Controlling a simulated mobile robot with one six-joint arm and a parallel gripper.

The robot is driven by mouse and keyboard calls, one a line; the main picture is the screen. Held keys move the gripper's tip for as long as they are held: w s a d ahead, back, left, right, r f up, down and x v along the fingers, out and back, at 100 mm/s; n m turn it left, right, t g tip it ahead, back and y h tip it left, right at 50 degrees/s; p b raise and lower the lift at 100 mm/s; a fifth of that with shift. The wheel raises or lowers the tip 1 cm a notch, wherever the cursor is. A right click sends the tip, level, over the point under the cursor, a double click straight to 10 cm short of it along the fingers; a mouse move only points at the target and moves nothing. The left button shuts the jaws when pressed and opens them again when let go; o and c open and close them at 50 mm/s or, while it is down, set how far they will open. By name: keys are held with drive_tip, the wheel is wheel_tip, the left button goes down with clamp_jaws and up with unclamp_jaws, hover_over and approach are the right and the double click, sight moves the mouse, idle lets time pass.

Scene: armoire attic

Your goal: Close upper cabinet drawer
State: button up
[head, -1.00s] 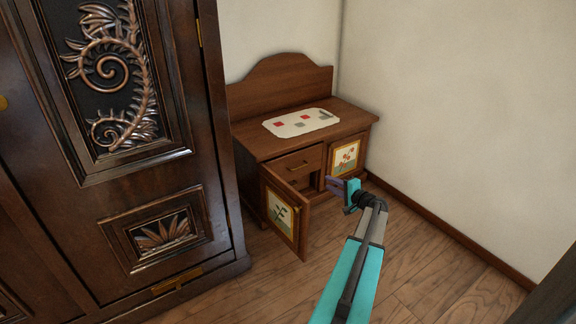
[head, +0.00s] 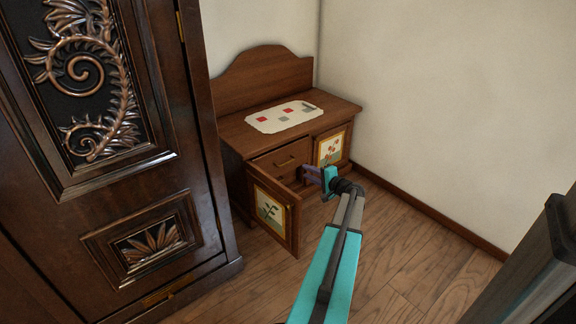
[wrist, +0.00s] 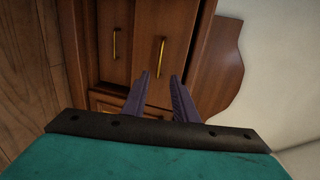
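The low brown cabinet (head: 235,133) stands in the corner with a curved backboard. Its upper drawer (head: 279,163) has a small bar handle and sits under the top; the upper drawer also shows in the wrist view (wrist: 162,25) with a yellow handle. It seems to stand out a little from the front; how far is hard to tell. Below it, the wrist view shows a lower drawer front (wrist: 114,65). My gripper (head: 306,172) is in front of the drawers, close to the right door. In the wrist view its purple fingers (wrist: 162,76) are apart and empty, pointing at the upper drawer.
The cabinet's left painted door (head: 270,212) stands open toward me, left of my gripper. The right painted door (head: 331,149) looks shut. A patterned cloth (head: 284,117) lies on top. A large carved armoire (head: 150,190) fills the left. Wooden floor (head: 400,250) is clear on the right.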

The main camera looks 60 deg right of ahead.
drive_tip(key=b+x, duration=0.4)
drive_tip(key=x, duration=0.9)
drive_tip(key=shift+w, duration=0.2)
clamp_jaws()
idle(1.3)
